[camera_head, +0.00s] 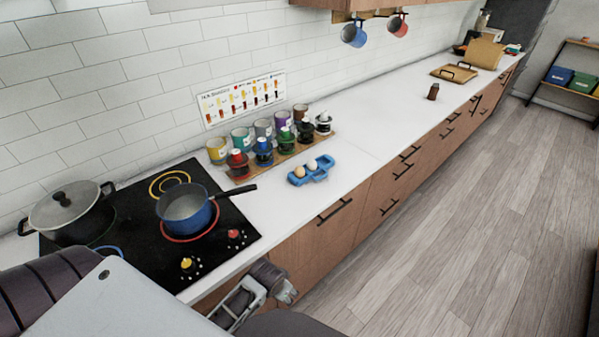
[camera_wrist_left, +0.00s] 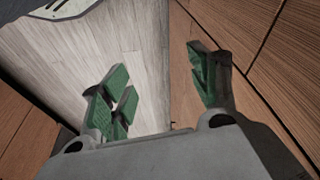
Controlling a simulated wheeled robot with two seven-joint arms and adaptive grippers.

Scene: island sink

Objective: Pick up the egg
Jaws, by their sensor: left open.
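Two pale eggs sit in a blue egg tray on the white counter, right of the stove. One egg (camera_head: 312,165) is at the right and the other egg (camera_head: 298,170) is at the left of the tray (camera_head: 321,173). My left gripper (camera_head: 284,288) is low in front of the counter's drawers, apart from the eggs and below them. In the left wrist view my left gripper (camera_wrist_left: 160,88) is open, its green-padded fingers spread with nothing between them. No egg shows in that view. My right gripper is not in view.
A blue pan (camera_head: 187,211) and a lidded black pot (camera_head: 70,211) stand on the black stove (camera_head: 140,235). A rack of jars and bottles (camera_head: 262,150) stands behind the egg tray. Counter to the tray's right is clear. Drawer handles (camera_head: 335,210) line the cabinet front.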

